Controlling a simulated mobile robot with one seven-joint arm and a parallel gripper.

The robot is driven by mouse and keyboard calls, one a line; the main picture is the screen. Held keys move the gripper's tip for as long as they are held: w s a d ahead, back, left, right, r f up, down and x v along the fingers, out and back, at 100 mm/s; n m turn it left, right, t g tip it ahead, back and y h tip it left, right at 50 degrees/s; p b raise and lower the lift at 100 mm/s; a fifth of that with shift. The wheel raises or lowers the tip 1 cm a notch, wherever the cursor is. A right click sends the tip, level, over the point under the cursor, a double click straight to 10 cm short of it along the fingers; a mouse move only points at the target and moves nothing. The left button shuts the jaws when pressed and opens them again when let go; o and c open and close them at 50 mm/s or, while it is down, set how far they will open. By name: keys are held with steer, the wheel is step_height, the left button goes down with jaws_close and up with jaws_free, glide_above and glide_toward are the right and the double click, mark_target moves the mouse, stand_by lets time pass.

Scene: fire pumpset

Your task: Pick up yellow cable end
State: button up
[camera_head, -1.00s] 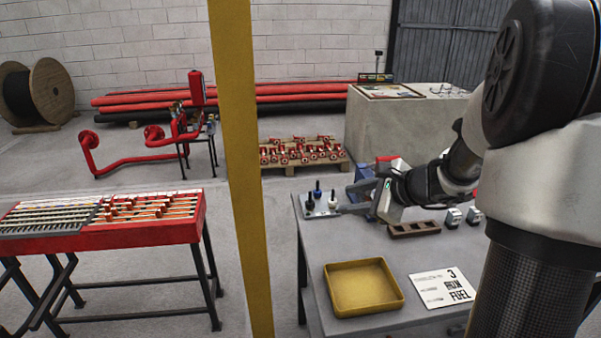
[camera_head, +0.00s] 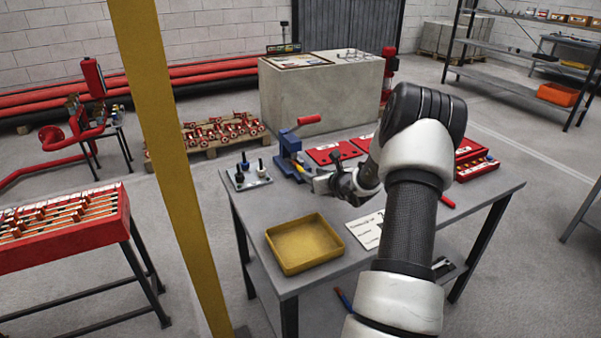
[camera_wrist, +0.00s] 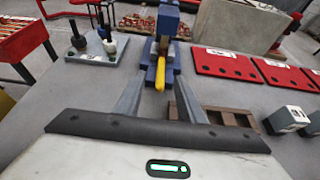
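The yellow cable end (camera_wrist: 160,76) is a short rod in the wrist view. It points toward me from the blue vise (camera_wrist: 163,45), between and beyond my fingertips. In the head view the blue vise (camera_head: 288,150) stands at the table's back edge, and a small yellow-orange bit (camera_head: 301,168) shows in front of it. My gripper (camera_wrist: 158,88) is open, its two fingers spread either side of the yellow piece's line, with nothing between them that I can see. In the head view my gripper (camera_head: 311,178) is just in front of the vise; its fingers are small there.
A plate with several dark-knobbed posts (camera_head: 248,176) stands left of the vise. Red panels (camera_head: 335,153) lie to its right. A brown slotted block (camera_wrist: 222,114) is close right of my fingers. A yellow tray (camera_head: 304,243) lies nearer. A yellow post (camera_head: 165,130) crosses the view.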

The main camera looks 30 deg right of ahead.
mark_target(301, 170)
steer(key=x, duration=0.7)
steer(key=shift+w+d+f+b, duration=0.1)
steer(key=shift+d+f+b, duration=0.1)
steer(key=shift+b, duration=0.15)
steer(key=shift+c, duration=0.2)
jaws_close()
